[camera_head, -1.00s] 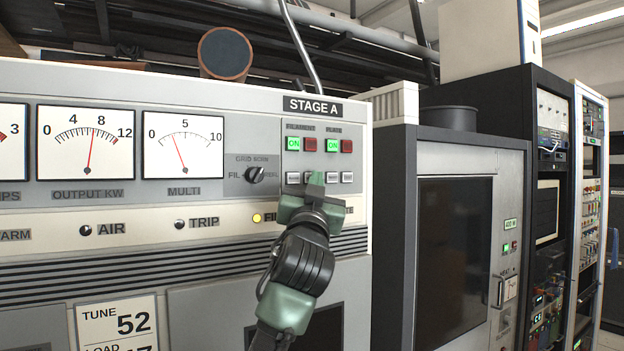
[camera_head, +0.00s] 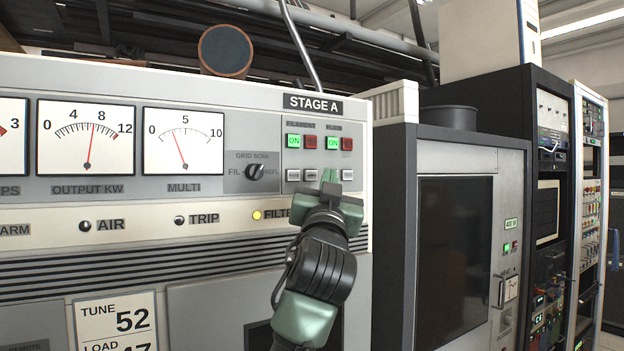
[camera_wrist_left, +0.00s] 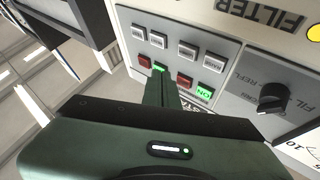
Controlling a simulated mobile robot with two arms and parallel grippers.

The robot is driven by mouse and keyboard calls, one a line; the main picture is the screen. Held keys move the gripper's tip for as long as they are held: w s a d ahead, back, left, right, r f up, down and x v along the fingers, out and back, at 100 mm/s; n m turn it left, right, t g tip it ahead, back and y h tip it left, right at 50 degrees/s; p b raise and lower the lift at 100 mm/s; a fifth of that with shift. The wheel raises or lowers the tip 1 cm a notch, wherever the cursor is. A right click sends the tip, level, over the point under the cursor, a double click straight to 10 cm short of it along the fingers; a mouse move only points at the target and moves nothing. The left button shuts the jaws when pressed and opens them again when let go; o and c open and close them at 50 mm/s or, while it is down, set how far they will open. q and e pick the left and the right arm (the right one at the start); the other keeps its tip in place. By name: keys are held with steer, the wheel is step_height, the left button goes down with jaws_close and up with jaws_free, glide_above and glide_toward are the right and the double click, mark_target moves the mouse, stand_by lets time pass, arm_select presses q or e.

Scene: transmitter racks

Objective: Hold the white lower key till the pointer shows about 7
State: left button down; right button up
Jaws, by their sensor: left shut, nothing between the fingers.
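Several white keys (camera_head: 293,175) sit in a row under the lit green ON and red buttons of the STAGE A panel. They also show in the left wrist view (camera_wrist_left: 188,48), upside down. My left gripper (camera_head: 330,176) is shut and empty, with its fingertips in front of the third key from the left, hiding it in the head view. In the wrist view that key (camera_wrist_left: 158,40) lies just beyond the fingertips (camera_wrist_left: 159,70); I cannot tell whether they touch. The OUTPUT KW meter (camera_head: 86,142) points to about 7.
The selector knob (camera_head: 255,172) is left of the keys. An amber lamp (camera_head: 257,214) glows on the strip below. A dark-fronted grey cabinet (camera_head: 455,260) stands to the right, with equipment racks (camera_head: 553,200) beyond.

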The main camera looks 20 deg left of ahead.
arm_select(q)
steer(key=shift+s+d, duration=0.65)
steer(key=shift+d, duration=0.05)
